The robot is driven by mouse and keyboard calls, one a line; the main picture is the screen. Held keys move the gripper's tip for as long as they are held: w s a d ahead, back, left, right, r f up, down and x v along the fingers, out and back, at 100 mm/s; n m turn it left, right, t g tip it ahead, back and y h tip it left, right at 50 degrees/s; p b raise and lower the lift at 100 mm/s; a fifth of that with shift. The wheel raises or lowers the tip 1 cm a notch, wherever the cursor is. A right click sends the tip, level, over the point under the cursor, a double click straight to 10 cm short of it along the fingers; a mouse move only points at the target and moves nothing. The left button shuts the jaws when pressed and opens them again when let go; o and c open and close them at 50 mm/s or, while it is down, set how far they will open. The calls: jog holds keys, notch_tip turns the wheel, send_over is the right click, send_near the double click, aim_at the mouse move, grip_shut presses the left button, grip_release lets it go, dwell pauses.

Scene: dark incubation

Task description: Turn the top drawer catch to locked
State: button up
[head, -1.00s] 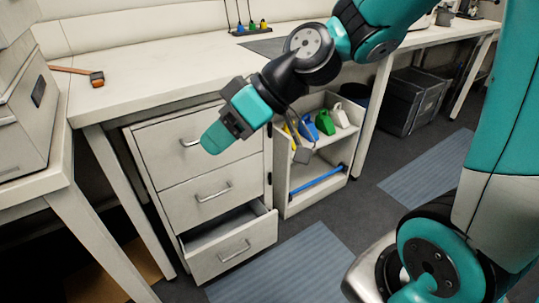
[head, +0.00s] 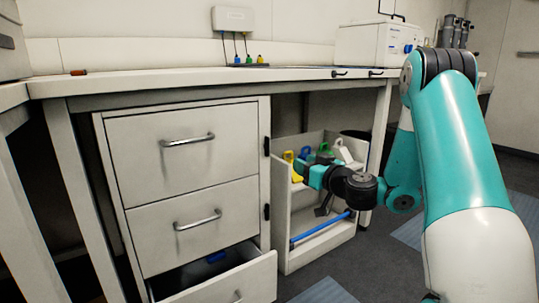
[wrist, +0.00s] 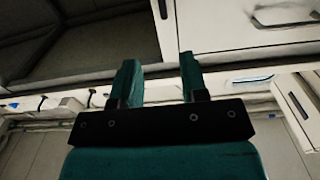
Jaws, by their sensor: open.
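The top drawer (head: 175,145) is shut, with a bar handle (head: 188,139). Its small black catch (head: 267,146) is on the cabinet's right front edge and looks upright. In the wrist view, which looks upside down, a dark catch (wrist: 163,8) shows at the top edge, left of the drawer front. My gripper (head: 304,171) is to the right of the catch and a little lower in the head view, in front of the shelf unit. Its two teal fingers (wrist: 160,78) are apart with nothing between them. I see no contact with the catch.
A second black catch (head: 267,211) is beside the shut middle drawer (head: 200,225). The bottom drawer (head: 225,280) is pulled out. The bench top (head: 200,80) overhangs the cabinet. An open shelf unit (head: 320,255) with coloured containers stands to the right.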

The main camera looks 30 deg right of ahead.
jog(key=p, duration=0.7)
send_near(268, 146)
jog(key=s, duration=0.3)
jog(key=w+p, duration=0.6)
jog(key=w, duration=0.5)
jog(key=shift+w+p, duration=0.35)
grip_shut()
jog(key=shift+a+f, duration=0.1)
jog(key=shift+a, duration=0.15)
jog(key=shift+d, duration=0.1)
